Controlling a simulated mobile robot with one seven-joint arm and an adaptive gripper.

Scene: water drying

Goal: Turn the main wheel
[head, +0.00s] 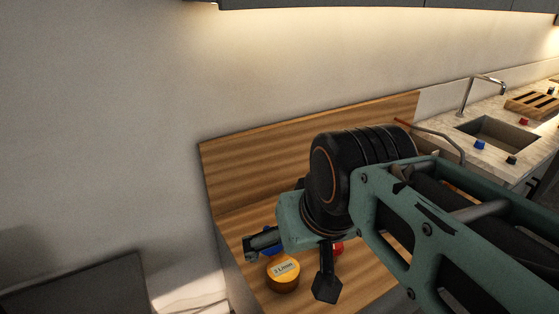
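No part is plainly recognisable as the main wheel. A round orange-yellow piece (283,273) with a pale label sits low on the wooden surface; the label's writing is too small to read surely. Parts of a blue piece (267,239) and a red piece (338,248) show behind my gripper, mostly hidden. My gripper (288,268) is over the wooden surface, with one finger toward the left and a dark one pointing down. The fingers look spread apart, with the round piece seen between and below them. I cannot tell whether they touch it.
A wooden back panel (290,148) stands behind the wooden surface (246,222). At right, a counter has a sink (497,133), a tap (468,92), a wooden rack (533,104) and small blue (480,144) and red (524,121) pieces. A dark panel (95,287) is at lower left.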

